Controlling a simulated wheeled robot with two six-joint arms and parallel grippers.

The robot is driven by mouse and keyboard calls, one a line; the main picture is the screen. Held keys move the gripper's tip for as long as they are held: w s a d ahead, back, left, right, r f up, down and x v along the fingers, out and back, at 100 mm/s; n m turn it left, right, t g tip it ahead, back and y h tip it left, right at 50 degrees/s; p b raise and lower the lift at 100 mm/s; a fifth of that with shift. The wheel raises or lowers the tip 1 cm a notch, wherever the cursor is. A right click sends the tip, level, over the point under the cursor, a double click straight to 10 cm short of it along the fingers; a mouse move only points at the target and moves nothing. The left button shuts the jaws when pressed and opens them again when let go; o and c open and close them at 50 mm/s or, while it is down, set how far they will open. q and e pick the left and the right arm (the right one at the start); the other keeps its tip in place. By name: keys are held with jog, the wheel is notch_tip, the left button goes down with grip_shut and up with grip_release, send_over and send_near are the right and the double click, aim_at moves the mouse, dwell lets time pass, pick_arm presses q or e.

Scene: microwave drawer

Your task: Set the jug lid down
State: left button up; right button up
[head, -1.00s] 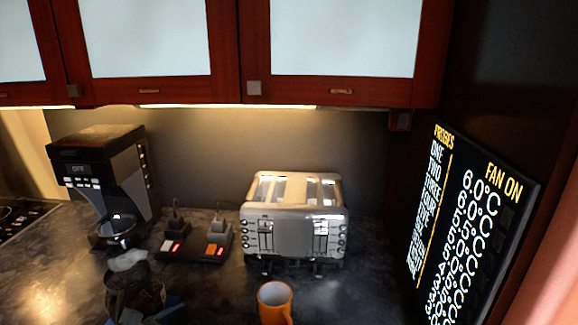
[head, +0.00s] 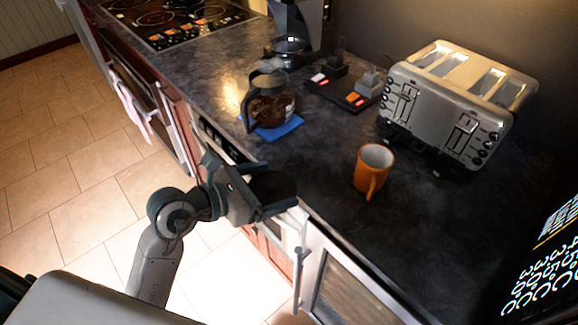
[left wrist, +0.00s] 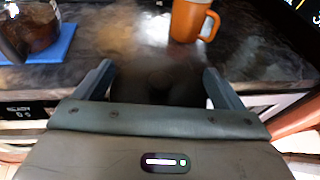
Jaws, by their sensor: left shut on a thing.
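My left gripper (head: 276,196) is in front of the counter's front edge, near the blue mat. It is shut on the jug lid (head: 272,184), a dark round piece that blends with the dark fingers. In the left wrist view the lid (left wrist: 160,82) sits between the two fingers, dim against the dark counter. The glass jug (head: 270,108) with dark contents stands on the blue mat (head: 278,131), beyond the gripper. My right gripper is not in view.
An orange mug (head: 372,168) stands right of the jug, before a toaster (head: 450,105). A coffee maker (head: 293,30) and a dark stand with switches (head: 345,90) are behind. The counter (head: 320,140) is clear between jug and mug. A hob (head: 180,20) lies at far left.

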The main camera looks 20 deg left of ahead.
pick_arm(q)
jog(key=shift+w, duration=0.1)
jog(key=w+p, duration=0.1)
jog(key=w, duration=0.1)
jog(key=w+p, duration=0.1)
jog(key=w, duration=0.5)
jog(key=shift+d+f+p, duration=0.2)
jog(key=shift+d+p, duration=0.2)
jog(key=p, duration=0.2)
send_over(297, 161)
jog(key=shift+s+f, duration=0.35)
jog(key=shift+f, duration=0.15)
jog(key=f, duration=0.1)
jog(key=f+p, duration=0.1)
jog(key=f, duration=0.1)
jog(key=shift+w, duration=0.35)
jog(key=shift+f, duration=0.3)
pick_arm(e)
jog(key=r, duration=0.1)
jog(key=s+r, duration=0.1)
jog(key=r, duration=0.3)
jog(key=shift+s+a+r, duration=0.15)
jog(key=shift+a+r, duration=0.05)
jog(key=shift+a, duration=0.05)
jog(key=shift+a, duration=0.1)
